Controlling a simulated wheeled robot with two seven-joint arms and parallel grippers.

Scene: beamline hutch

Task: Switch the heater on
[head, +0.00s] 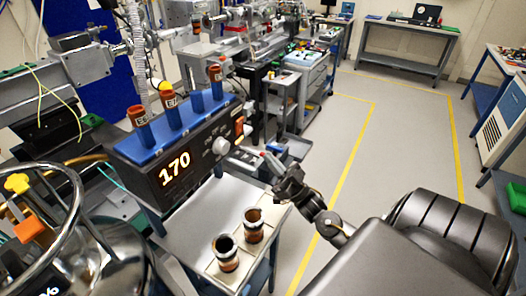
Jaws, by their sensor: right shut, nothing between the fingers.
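The heater (200,158) is a dark box with a lit display (174,168) reading 170. A pale round knob (221,146) sits right of the display. A glowing orange switch (239,125) is near the right end of its front face. My right gripper (236,155) is shut and empty, its fingertips close to the front face, beside the knob and below the switch. I cannot tell whether it touches the heater. My left gripper is not in view.
A blue block (180,130) with several brown vials is on the heater. Two open dark jars (227,252) stand on the light shelf (190,232) in front. A shiny metal vessel (75,250) fills the lower left. Open floor (320,130) lies right, with yellow lines.

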